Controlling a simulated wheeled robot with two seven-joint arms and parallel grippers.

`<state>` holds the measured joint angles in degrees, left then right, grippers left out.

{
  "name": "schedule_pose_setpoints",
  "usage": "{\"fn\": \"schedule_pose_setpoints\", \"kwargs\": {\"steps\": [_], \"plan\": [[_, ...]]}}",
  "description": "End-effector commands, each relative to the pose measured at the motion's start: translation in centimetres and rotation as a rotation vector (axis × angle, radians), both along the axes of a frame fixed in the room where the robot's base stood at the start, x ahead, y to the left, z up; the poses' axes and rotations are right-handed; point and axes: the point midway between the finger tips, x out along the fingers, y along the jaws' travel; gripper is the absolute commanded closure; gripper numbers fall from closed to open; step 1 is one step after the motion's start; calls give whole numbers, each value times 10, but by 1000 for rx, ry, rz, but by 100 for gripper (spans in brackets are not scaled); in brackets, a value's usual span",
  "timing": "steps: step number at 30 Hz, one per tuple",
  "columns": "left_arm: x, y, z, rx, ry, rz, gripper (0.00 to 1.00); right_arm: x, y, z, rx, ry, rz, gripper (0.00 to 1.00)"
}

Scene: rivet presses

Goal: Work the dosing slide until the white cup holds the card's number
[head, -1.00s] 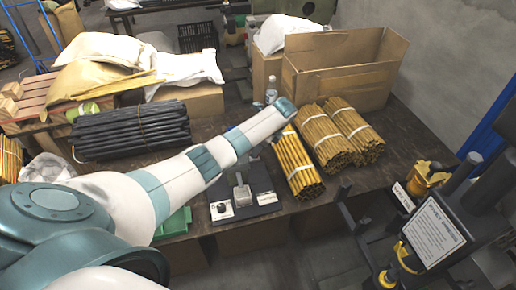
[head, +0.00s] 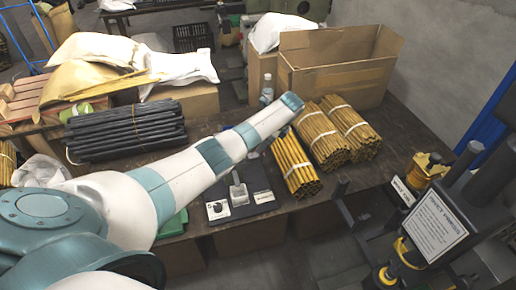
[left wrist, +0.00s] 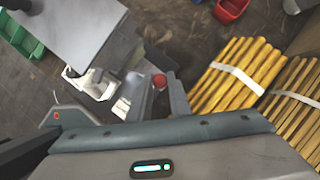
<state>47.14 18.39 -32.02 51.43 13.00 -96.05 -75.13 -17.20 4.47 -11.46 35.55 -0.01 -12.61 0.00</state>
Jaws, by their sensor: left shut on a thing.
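The dosing unit (head: 259,180) has a dark base on the table in the head view. A grey block (head: 238,192) stands on it; a large grey body (left wrist: 75,30) fills the upper left of the left wrist view. A small white piece with a dark round spot (head: 217,210) is at the unit's front left; I cannot tell whether it is the cup. White shapes (left wrist: 90,84) and a pale label (left wrist: 122,107) show in the wrist view, unreadable. My left gripper (left wrist: 162,88) is shut on a red knob (left wrist: 159,80). My arm hides this hand in the head view.
Yellow stick bundles (head: 297,167) lie right of the unit. Black rods (head: 125,130) lie behind my arm. A green bin (left wrist: 20,35) and red bin (left wrist: 230,9) stand nearby. A cardboard box (head: 335,80) is at the back. Presses (head: 440,215) stand at the right.

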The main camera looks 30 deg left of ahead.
Motion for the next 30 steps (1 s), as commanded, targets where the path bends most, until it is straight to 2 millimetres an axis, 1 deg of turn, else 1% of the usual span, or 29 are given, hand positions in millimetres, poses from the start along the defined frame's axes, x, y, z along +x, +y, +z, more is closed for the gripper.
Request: {"fn": "schedule_pose_setpoints", "kwargs": {"steps": [1,6,7,8,17,22,26,30], "plan": [[3,-3,1,-3,-8,-4,100,0,-1,0,-1,0,0,69],[3,-4,2,-5,-9,-6,100,0,-1,1,-1,1,1,69],[3,-4,2,-5,-10,-6,78,0,-1,1,-1,1,1,69],[3,-4,2,-5,-9,-6,74,0,-1,1,-1,1,1,69],[2,-2,2,-4,-6,-4,74,0,-3,1,-3,0,1,69],[3,-4,6,-3,-7,-4,74,0,-3,-1,-3,0,1,69],[3,-9,17,-3,-8,-4,74,0,-3,-3,-3,0,1,69],[4,-18,35,-4,-10,-6,74,0,-3,-8,-3,0,1,69]]}}
